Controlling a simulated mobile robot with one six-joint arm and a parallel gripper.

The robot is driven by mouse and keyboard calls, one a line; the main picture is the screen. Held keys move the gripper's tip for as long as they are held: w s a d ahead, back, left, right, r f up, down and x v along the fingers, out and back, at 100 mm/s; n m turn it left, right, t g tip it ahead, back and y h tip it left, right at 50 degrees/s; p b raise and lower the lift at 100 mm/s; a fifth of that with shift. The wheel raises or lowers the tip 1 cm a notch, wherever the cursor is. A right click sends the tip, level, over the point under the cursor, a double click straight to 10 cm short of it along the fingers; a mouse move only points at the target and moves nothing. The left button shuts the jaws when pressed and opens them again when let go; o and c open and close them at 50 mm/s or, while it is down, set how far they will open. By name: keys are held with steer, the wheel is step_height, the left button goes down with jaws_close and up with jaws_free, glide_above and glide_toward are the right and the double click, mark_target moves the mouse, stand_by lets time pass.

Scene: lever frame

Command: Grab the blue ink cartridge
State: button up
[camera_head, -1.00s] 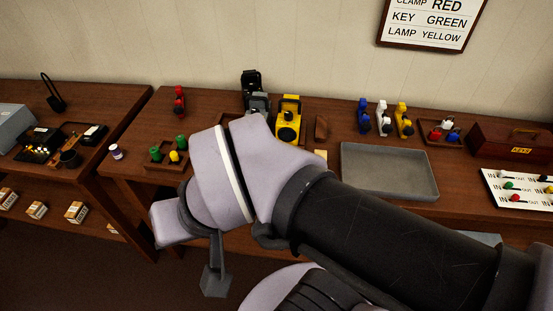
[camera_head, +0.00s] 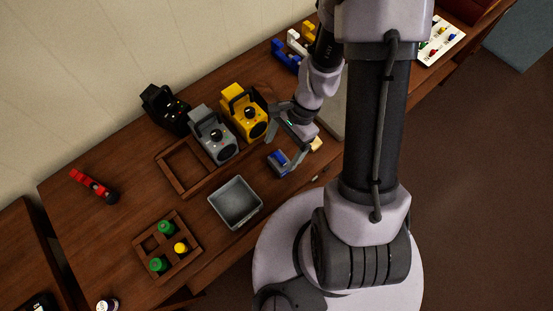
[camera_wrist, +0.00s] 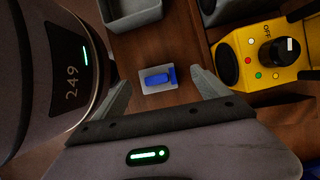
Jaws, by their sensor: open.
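The blue ink cartridge (camera_wrist: 158,78) lies on a small pale grey pad on the brown table in the wrist view. It sits between the two fingertips of my gripper (camera_wrist: 161,80) in that picture, with space on both sides. My gripper is open and empty. In the head view my gripper (camera_head: 289,160) hangs low over the table front, and the blue cartridge (camera_head: 277,157) shows beside its fingers. The exact height of the fingers above the cartridge is hard to tell.
A yellow device (camera_head: 244,111) and a grey device (camera_head: 212,137) stand behind the cartridge. A grey open bin (camera_head: 235,203) is to its left. A wooden tray with green and yellow pieces (camera_head: 168,246) lies further left. Bare table surrounds the pad.

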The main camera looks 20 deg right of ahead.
mark_target(279, 162)
steer(key=shift+s+f, duration=0.25)
steer(key=shift+f, duration=0.35)
steer(key=b+x, duration=0.1)
steer(key=x, duration=0.2)
steer(key=b+x, duration=0.1)
steer(key=shift+d+f+b, duration=0.2)
steer(key=shift+f+b, duration=0.15)
steer(key=shift+a+f, duration=0.2)
steer(key=shift+f, duration=0.15)
steer(key=shift+s+r, duration=0.15)
steer(key=c, duration=1.5)
steer(key=shift+o, duration=0.2)
steer(key=shift+r, duration=0.1)
